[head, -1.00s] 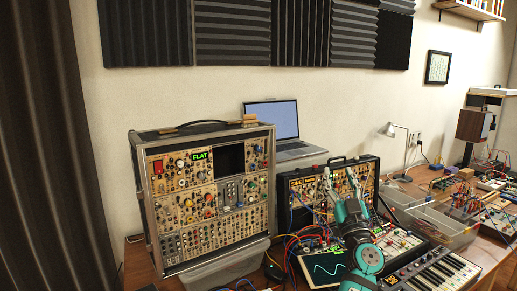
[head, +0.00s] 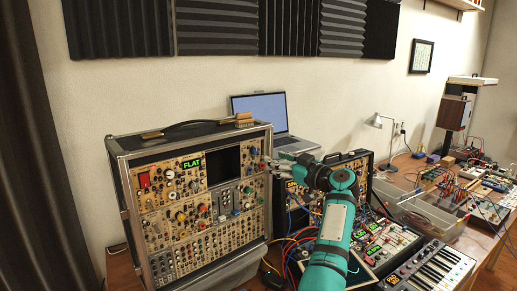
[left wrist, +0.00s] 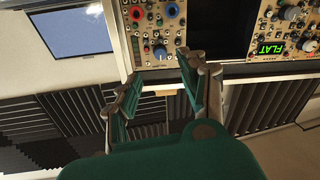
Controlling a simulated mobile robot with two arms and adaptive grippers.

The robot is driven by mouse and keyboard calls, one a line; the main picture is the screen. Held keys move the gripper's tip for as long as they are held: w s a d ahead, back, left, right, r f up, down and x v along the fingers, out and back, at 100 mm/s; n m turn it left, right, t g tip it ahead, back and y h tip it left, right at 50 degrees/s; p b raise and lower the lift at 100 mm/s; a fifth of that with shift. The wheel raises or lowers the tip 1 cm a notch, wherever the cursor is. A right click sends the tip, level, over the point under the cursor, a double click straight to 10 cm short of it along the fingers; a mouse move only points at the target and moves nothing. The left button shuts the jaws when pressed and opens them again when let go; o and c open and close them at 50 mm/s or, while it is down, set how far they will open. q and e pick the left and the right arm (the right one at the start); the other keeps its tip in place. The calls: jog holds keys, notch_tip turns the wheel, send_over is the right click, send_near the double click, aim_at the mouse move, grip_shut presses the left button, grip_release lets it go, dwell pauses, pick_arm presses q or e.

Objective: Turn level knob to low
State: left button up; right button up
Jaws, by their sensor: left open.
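The modular synth case (head: 122,160) stands upright at the left with a tan panel of several knobs. Its green display (head: 191,163) reads FLAT; in the left wrist view the display (left wrist: 270,47) is upside down. I cannot tell which knob is the level knob. My left gripper (head: 272,165) is at the case's right edge, beside the upper right knob column. In the left wrist view the left gripper (left wrist: 161,68) is open and empty, its fingertips close to a blue knob (left wrist: 160,52). A red knob (left wrist: 171,10) shows beyond. My right gripper is not in view.
A laptop (head: 262,107) stands behind the case. A smaller synth case (head: 352,160), cables (head: 292,247) and a keyboard (head: 432,268) crowd the right. A dark screen (head: 223,165) is set in the panel left of the knob column. Foam panels (head: 290,27) cover the wall.

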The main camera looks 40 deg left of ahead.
aim_at(257, 151)
pick_arm(q)
jog(key=a, duration=0.2)
jog(key=a+p, duration=0.1)
jog(key=a, duration=0.2)
jog(key=shift+w+a+r, duration=0.2)
jog(key=shift+w+a, duration=0.05)
jog(key=shift+a, duration=0.1)
jog(key=shift+w+a+p, duration=0.15)
jog(key=shift+a+p, duration=0.3)
jog(key=shift+a, duration=0.5)
jog(key=shift+a+f, duration=0.15)
jog(key=shift+a, duration=0.4)
jog(key=shift+w, duration=0.1)
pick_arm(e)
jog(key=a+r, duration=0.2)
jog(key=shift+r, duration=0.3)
pick_arm(q)
grip_shut()
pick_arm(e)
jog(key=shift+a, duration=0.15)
